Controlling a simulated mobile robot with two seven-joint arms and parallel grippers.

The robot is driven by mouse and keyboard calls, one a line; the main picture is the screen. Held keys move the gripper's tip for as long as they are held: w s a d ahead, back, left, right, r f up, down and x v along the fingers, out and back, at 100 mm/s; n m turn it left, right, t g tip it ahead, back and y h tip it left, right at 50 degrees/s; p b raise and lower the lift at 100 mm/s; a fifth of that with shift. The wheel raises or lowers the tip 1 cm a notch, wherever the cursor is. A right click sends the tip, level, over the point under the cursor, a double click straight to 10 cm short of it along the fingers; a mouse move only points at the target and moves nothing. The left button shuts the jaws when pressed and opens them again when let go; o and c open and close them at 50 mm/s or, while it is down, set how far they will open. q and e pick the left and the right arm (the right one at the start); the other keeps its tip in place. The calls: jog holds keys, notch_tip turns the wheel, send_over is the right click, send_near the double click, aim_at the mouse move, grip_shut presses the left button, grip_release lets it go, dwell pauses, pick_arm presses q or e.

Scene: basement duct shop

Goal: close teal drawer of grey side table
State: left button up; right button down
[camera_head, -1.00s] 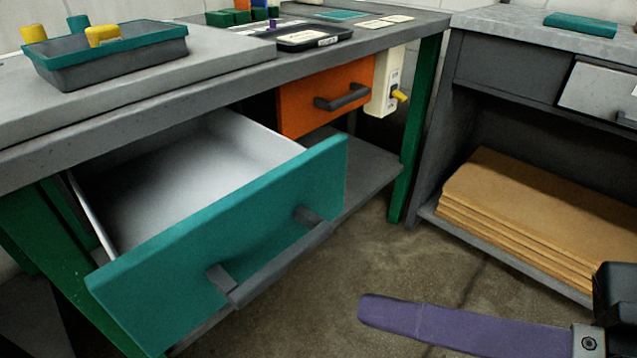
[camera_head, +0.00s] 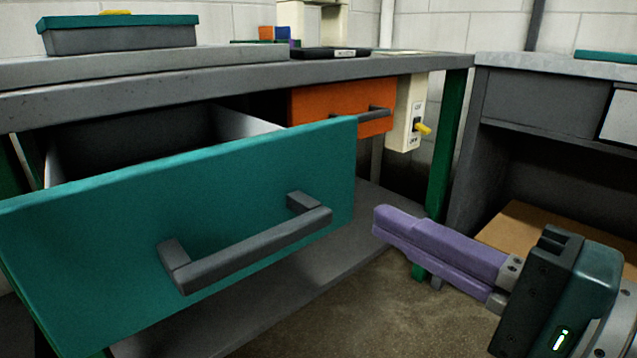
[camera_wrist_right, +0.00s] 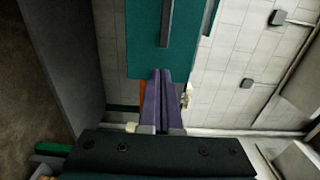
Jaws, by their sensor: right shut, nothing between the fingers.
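The teal drawer (camera_head: 110,235) of the grey side table (camera_head: 240,76) stands pulled out, its inside open to view behind the front. A dark grey bar handle (camera_head: 245,250) runs across its front. My right gripper (camera_head: 380,222) has purple fingers, shut together and empty. In the head view it is just right of the drawer front, with a gap to the handle. In the right wrist view the fingers (camera_wrist_right: 160,74) point at the teal front (camera_wrist_right: 145,50), which carries the dark handle (camera_wrist_right: 167,22). I cannot tell whether they touch it. My left gripper is not in view.
An orange drawer (camera_head: 335,108) sits shut further right under the tabletop, beside a switch box (camera_head: 408,115) with a yellow lever. A grey lower shelf (camera_head: 345,235) lies beneath. A second grey bench (camera_head: 540,100) stands at right. A teal-rimmed bin (camera_head: 120,38) rests on the tabletop.

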aim_at(320, 189)
jog(key=x, duration=0.6)
jog(key=shift+w+a, duration=0.15)
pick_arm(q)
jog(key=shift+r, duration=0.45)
pick_arm(e)
jog(key=shift+w+a, duration=0.1)
